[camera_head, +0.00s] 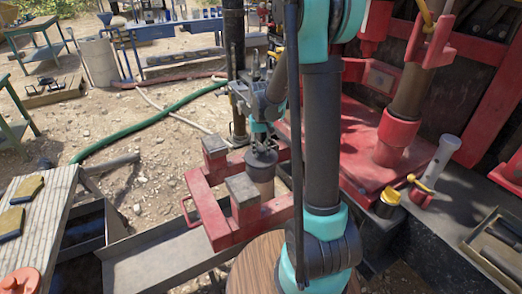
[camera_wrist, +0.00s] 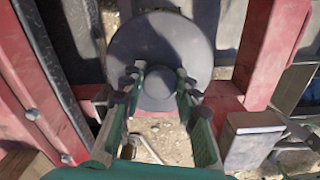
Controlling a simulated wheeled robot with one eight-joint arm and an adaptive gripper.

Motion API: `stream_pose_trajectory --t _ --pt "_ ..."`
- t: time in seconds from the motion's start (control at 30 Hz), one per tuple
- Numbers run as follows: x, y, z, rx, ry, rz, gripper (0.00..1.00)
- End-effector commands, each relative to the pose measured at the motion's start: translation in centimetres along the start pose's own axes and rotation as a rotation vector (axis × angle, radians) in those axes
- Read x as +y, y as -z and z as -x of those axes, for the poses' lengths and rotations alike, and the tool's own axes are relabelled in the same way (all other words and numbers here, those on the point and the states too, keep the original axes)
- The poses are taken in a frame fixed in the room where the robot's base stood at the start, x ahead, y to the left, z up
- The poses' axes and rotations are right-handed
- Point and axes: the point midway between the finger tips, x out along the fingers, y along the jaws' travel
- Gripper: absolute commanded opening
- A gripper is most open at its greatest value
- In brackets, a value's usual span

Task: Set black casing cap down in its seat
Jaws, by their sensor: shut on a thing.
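The black casing cap (camera_wrist: 160,38) is a dark grey round disc with a raised knob in the wrist view. My gripper (camera_wrist: 159,84) has its two fingers on either side of the knob and is shut on it. In the head view, the cap (camera_head: 262,158) shows small and dark below my gripper (camera_head: 260,141), over a paler upright cylinder (camera_head: 263,178) at the red stand (camera_head: 215,195). I cannot tell whether the cap touches the cylinder. The seat is not clearly visible.
The red stand has grey-topped posts (camera_head: 241,188) close beside the cap. Red machinery (camera_head: 398,140) and a yellow-topped container (camera_head: 388,202) are at right. A green hose (camera_head: 150,122) crosses the gravel.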

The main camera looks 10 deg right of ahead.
Motion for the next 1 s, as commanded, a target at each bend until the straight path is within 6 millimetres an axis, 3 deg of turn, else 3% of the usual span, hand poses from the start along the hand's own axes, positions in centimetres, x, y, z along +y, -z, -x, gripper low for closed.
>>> stream_pose_trajectory --t 0.87,0.9,1.0 --pt "0.0 0.0 -1.1 0.000 0.000 0.000 0.00" --pt "0.0 0.0 -1.1 0.000 0.000 0.000 0.34" --pt "0.0 0.0 -1.1 0.000 0.000 0.000 0.47"
